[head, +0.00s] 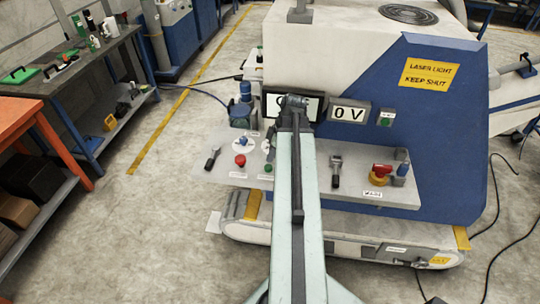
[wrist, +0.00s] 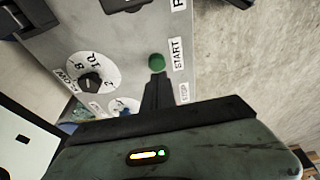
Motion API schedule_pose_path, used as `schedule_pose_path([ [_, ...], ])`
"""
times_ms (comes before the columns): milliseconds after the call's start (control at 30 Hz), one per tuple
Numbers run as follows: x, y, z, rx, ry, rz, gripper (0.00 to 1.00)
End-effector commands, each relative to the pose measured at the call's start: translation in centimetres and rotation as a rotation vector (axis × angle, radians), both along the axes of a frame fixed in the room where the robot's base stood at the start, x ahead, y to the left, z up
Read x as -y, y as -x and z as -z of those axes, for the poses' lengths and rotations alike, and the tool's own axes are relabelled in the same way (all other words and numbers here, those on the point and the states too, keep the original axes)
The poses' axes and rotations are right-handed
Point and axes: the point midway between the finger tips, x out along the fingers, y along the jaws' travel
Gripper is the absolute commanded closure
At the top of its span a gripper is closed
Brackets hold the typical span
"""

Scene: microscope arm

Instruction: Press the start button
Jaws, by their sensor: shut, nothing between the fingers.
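The start button is a round green button (wrist: 157,62) on a grey panel, beside a label reading START, in the wrist view. In the head view a green button (head: 268,168) shows on the panel just left of my arm. My gripper (wrist: 157,82) is shut and empty, its dark tip at the near edge of the button in the picture. I cannot tell if it touches. A STOP label (wrist: 184,93) lies right of the fingers; its button is hidden in the wrist view. In the head view a red button (head: 240,160) sits left of the green one.
On the panel's right side are a black-handled lever (head: 336,171) and a red knob on a yellow base (head: 380,173). A blue housing (head: 435,130) rises behind.

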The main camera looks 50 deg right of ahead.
Motion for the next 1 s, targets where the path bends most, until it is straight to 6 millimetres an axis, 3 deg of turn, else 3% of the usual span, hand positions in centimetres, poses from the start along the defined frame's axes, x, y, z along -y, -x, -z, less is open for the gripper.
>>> schedule_pose_path([
  [33,0.2,0.4,-2.5,0.0,0.0,0.002,1.0],
  [200,0.9,1.4,-6.3,0.0,0.0,0.004,1.0],
  [333,1.2,1.9,-8.1,0.0,-0.001,0.003,1.0],
  [933,1.3,2.1,-8.2,0.0,0.0,0.001,1.0],
  [1000,0.6,1.3,-7.9,0.001,-0.001,-0.017,1.0],
])
